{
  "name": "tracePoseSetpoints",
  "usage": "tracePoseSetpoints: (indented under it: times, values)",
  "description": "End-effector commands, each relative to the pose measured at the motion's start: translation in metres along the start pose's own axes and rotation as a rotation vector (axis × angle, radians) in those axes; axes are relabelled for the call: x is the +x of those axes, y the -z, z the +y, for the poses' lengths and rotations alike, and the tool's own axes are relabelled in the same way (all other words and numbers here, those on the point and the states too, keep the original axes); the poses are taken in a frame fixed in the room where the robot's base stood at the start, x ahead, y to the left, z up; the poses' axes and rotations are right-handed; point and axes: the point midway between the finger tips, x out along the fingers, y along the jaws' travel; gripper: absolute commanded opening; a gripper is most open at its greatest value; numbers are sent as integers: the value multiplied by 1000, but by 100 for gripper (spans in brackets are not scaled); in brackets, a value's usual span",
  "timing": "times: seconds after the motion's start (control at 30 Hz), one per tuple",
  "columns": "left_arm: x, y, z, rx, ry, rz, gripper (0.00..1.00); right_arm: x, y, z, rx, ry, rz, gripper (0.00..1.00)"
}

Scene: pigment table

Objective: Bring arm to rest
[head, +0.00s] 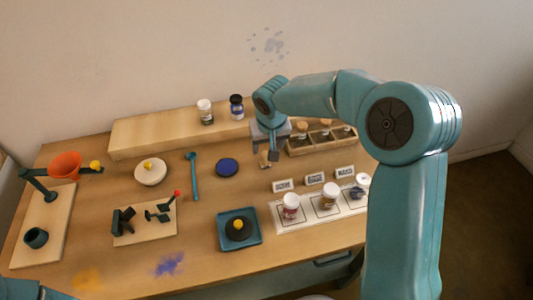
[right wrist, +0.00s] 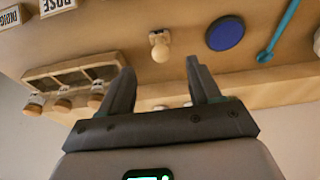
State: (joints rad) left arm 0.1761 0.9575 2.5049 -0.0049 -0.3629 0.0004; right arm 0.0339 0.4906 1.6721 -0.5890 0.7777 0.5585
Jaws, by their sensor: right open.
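My right arm reaches in from the right in the head view. Its right gripper (head: 270,152) points down over the back middle of the table (head: 105,262). In the right wrist view the two dark fingers of this gripper (right wrist: 160,75) stand apart with nothing between them. A small pale stopper-like piece (right wrist: 160,46) stands on the table beyond the fingertips, apart from them. In the head view the gripper partly hides this piece (head: 264,159). A teal part of my left arm shows at the bottom left corner; its gripper is out of the picture.
A wooden rack (head: 302,146) with stoppered jars is right of the gripper. A blue disc (head: 227,167) and a teal spoon (head: 194,180) lie to its left. Several jars stand on a pale board (head: 279,221). A teal tray (head: 223,241) is in front. A raised shelf (head: 155,134) runs behind.

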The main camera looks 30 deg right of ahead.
Motion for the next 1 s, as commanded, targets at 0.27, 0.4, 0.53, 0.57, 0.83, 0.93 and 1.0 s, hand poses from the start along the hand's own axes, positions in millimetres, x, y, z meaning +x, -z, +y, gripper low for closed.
tracePoseSetpoints:
  times: [0.27, 0.4, 0.53, 0.57, 0.83, 0.93, 1.0]
  values:
    - [2, 0, -1, 0, 0, 0, 85, -22, 0, 0, 0, 0, 0, 63]
    - [2, 0, -1, 0, 0, 0, 85, -22, 0, 0, 0, 0, -1, 63]
    - [2, 0, -1, 0, 0, 0, 85, -22, 0, 0, 0, 0, 0, 63]
    - [2, 0, -1, 0, 0, 0, 85, -22, 0, 0, 0, 0, 0, 63]
    - [2, 0, -1, 0, 0, 0, 85, -22, 0, 0, 0, 0, 0, 63]
    - [2, 0, -1, 0, 0, 0, 85, -22, -1, 0, 0, 0, 0, 63]
    - [2, 0, -1, 0, 0, 0, 85, -22, -1, 0, 0, 0, 0, 63]
